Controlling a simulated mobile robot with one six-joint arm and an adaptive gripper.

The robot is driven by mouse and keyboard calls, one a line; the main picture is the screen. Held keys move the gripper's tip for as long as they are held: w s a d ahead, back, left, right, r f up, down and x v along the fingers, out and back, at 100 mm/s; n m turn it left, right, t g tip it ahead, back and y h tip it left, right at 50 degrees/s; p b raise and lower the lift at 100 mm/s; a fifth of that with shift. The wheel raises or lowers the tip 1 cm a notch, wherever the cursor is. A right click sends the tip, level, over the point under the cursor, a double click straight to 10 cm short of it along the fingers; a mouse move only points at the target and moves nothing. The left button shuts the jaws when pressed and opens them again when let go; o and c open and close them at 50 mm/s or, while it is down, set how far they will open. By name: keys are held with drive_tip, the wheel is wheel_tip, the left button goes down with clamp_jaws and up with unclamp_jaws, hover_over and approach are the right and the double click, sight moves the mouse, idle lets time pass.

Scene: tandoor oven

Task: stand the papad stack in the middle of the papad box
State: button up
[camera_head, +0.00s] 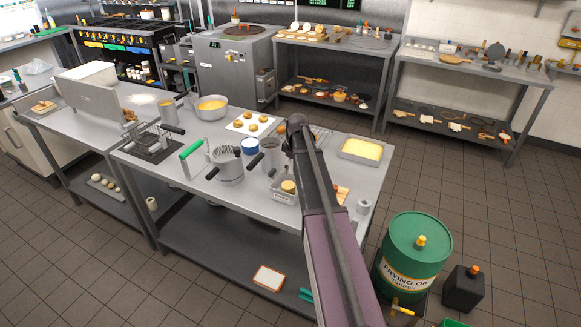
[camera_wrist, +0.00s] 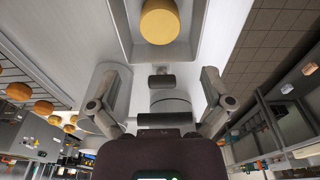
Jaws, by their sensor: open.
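The papad stack, a short yellow round (camera_wrist: 160,21), stands with a flat face up inside the grey open-topped papad box (camera_wrist: 118,30). In the wrist view it looks centred between the box's side walls; the far end is cut off by the frame. In the head view the stack (camera_head: 288,186) shows inside the box (camera_head: 284,198) on the steel table, left of my arm. My gripper (camera_wrist: 160,92) is open, its fingers spread wide and apart from the stack. My gripper cannot be made out in the head view.
A yellow-filled tray (camera_head: 361,150) lies at the table's right end. A green oil drum (camera_head: 412,255) stands on the floor at right.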

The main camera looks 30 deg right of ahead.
drive_tip(key=s+a+m+g, duration=0.1)
drive_tip(key=s+a+m, duration=0.6)
drive_tip(key=s+a, duration=1.7)
drive_tip(key=shift+s+m+h, duration=0.3)
drive_tip(key=shift+s+h, duration=0.1)
